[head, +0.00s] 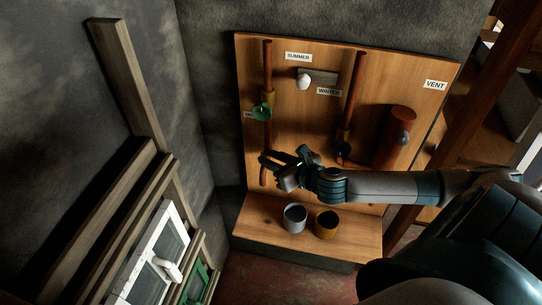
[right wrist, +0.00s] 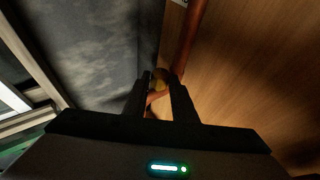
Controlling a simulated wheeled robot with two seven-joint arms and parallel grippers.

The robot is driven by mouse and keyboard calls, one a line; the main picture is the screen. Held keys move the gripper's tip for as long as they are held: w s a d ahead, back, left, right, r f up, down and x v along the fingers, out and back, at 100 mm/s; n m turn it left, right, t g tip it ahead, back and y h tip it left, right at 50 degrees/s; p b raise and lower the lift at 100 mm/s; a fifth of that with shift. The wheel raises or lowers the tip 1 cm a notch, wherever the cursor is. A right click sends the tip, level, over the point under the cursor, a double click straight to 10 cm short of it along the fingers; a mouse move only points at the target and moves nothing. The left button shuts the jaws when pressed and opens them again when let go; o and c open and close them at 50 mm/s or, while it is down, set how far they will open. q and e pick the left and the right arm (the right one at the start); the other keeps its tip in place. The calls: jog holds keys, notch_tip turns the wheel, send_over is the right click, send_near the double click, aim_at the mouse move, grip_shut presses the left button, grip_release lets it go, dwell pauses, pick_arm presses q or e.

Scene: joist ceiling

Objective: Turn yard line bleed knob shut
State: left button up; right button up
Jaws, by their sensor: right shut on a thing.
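A wooden board carries a copper-brown left pipe (head: 267,65) with a round green handle (head: 262,112) on a brass-coloured body. A label beside the handle is partly hidden and starts with "Y". My right gripper (head: 264,161) is at the lower part of this pipe, below the green handle. In the right wrist view its fingers (right wrist: 160,84) are close together around a small dark-yellow, brass-like knob (right wrist: 160,76), next to the pipe (right wrist: 191,38). The knob is dim and mostly hidden by the fingers; its angle cannot be told. My left gripper is out of view.
A second pipe (head: 356,75) with a dark handle and a copper cylinder (head: 399,135) are on the right of the board. A grey cup (head: 294,218) and a yellow cup (head: 326,223) stand on the shelf (head: 262,221) below. A window (head: 160,262) is at the left.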

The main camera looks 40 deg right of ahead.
jog(key=m+h+p, duration=0.2)
jog(key=p, duration=0.1)
jog(key=a+m+g+h+p, duration=0.1)
jog(key=m+h+p, duration=0.1)
jog(key=h+p, duration=0.1)
jog(key=a+m+h+p, duration=0.1)
jog(key=m+h+p, duration=0.1)
jog(key=m, duration=0.1)
jog(key=shift+w+a+r+g+h+p, duration=0.15)
jog(key=shift+w+r+g+h+p, duration=0.15)
jog(key=shift+g+p, duration=0.1)
jog(key=m+h, duration=0.1)
jog(key=g+h, duration=0.1)
jog(key=m+g+p, duration=0.1)
jog(key=shift+w+a+f+m+h, duration=0.2)
jog(key=shift+a+f+m+h, duration=0.1)
jog(key=shift+h, duration=0.1)
jog(key=shift+w+a+m+g+h, duration=0.1)
jog(key=shift+w+m+g+h, duration=0.1)
jog(key=shift+m+g+h, duration=0.55)
jog(key=shift+w+a+m+g+h, duration=0.15)
jog(key=shift+m+g+h, duration=0.3)
jog(key=shift+m+g, duration=0.55)
jog(key=shift+d, duration=0.1)
jog(key=o, duration=1)
jog(key=shift+o, duration=0.2)
